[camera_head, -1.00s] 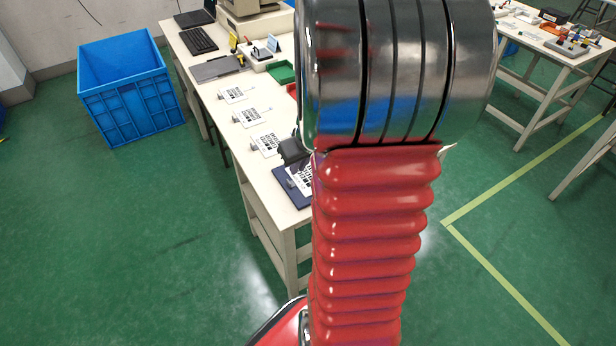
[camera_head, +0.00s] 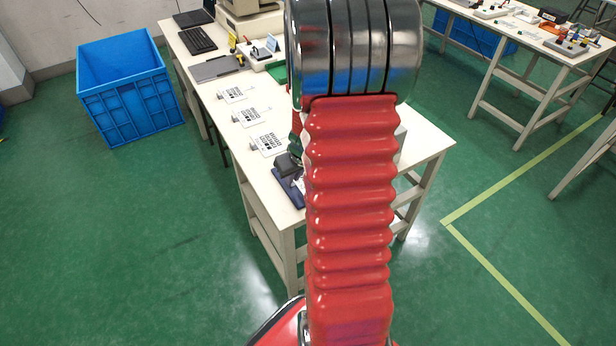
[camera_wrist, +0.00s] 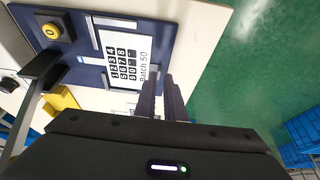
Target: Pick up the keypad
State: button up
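The keypad (camera_wrist: 125,58), a white film with black number keys and the text "Batch 50", lies on a dark blue fixture (camera_wrist: 85,25) in the wrist view. In the head view the fixture (camera_head: 287,194) is at the near end of the white table, and my arm hides most of the film. My gripper (camera_wrist: 160,80) shows two dark fingers with a narrow gap between them, nothing seen in it. The fingertips are at the film's lower right edge in the wrist view; I cannot tell whether they touch it.
A yellow button (camera_wrist: 52,30) marked 0 sits on the fixture. A black part (camera_head: 286,164) stands beside it. Several more white films (camera_head: 268,144) lie in a row along the table (camera_head: 215,105). A blue crate (camera_head: 130,95) stands on the floor at left.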

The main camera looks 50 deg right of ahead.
aim_at(292, 190)
jog(key=shift+f, duration=0.1)
jog(key=shift+x, duration=2.5)
grip_shut()
notch_tip(292, 190, up, 10)
